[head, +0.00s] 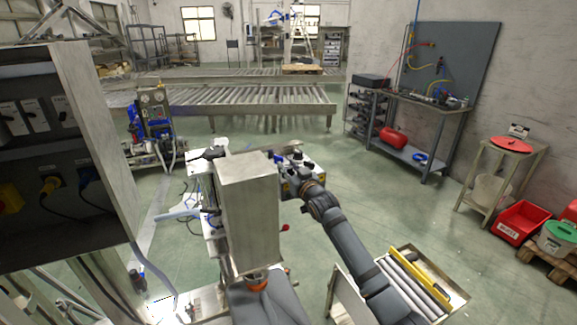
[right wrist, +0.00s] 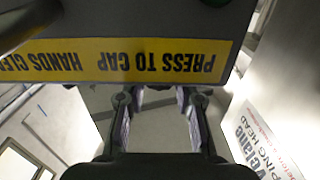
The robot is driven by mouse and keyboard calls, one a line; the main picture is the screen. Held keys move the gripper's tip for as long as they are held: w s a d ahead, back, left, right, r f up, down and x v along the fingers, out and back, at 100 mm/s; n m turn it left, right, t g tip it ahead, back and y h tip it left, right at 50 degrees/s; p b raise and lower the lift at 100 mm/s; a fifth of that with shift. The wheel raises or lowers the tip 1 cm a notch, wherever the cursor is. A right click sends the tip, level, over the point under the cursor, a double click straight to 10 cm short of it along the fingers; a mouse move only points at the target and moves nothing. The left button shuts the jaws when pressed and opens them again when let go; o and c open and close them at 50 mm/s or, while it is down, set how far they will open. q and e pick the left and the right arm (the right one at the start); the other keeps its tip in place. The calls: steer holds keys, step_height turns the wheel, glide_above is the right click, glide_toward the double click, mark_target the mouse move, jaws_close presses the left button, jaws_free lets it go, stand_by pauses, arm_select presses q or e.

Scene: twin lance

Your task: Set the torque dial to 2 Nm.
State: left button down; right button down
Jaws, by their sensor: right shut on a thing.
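My right gripper (head: 291,163) reaches to the far side of a tall metal housing (head: 250,200) in the head view, where its fingertips are mostly hidden. In the right wrist view its two fingers (right wrist: 157,98) stand apart, shut on a pale grey part between them. I cannot tell whether that part is the torque dial; no scale or number shows. A yellow label (right wrist: 150,62) reading "PRESS TO CAP" upside down lies on a grey body just above the fingers. My left gripper is not in view.
A dark control cabinet (head: 125,150) with switches stands close at left. A small roller stand (head: 405,285) is at lower right. Roller conveyors (head: 250,98) cross the back; open floor lies between.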

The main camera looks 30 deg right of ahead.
steer(key=c, duration=1)
jaws_free()
steer(key=s, duration=1.2)
steer(key=shift+a, duration=0.35)
